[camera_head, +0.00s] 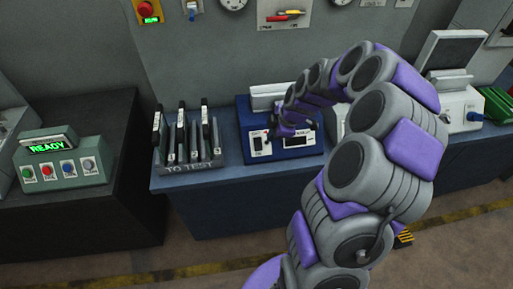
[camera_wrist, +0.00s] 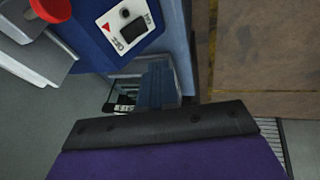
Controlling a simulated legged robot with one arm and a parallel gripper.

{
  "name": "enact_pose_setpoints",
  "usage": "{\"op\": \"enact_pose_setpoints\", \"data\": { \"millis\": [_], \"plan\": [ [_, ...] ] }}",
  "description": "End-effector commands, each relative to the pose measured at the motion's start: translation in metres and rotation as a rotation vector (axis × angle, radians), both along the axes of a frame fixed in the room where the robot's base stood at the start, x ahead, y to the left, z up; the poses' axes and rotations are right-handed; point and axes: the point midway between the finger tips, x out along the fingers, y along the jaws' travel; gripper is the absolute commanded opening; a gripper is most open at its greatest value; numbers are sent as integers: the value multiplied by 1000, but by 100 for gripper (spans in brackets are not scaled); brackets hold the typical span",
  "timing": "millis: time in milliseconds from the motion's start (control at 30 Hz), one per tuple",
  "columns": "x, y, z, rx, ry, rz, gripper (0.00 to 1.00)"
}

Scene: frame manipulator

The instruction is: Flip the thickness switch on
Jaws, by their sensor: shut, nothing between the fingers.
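The blue device (camera_head: 250,115) stands on the bench in the middle of the head view. A switch on a small white panel (camera_head: 262,143) is on its front left. In the wrist view this panel (camera_wrist: 108,24) has a black rocker switch (camera_wrist: 133,29), a red triangle and small labels. Which way the rocker is set is too small to tell. My gripper (camera_head: 283,132) is shut and empty, over the device front just right of the switch panel. In the wrist view its dark edge and purple body fill the bottom, apart from the rocker in the picture.
A "TO TEST" rack (camera_head: 190,165) with several black-topped upright items stands left of the device. A green-grey box (camera_head: 62,160) reading "READY" is at far left. A red round part (camera_wrist: 50,8) shows in the wrist view.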

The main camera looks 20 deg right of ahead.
Motion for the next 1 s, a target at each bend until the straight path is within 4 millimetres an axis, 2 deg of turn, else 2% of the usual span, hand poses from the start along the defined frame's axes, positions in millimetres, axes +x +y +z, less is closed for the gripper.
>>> {"op": "enact_pose_setpoints", "data": {
  "millis": [167,600,767,1000],
  "plan": [
    [3,-10,-8,-16,-16,19,0],
    [5,-12,-14,-15,-17,21,0],
    [12,-7,-33,-16,-17,21,0],
    [28,4,-76,-16,-15,22,0]
  ]
}}
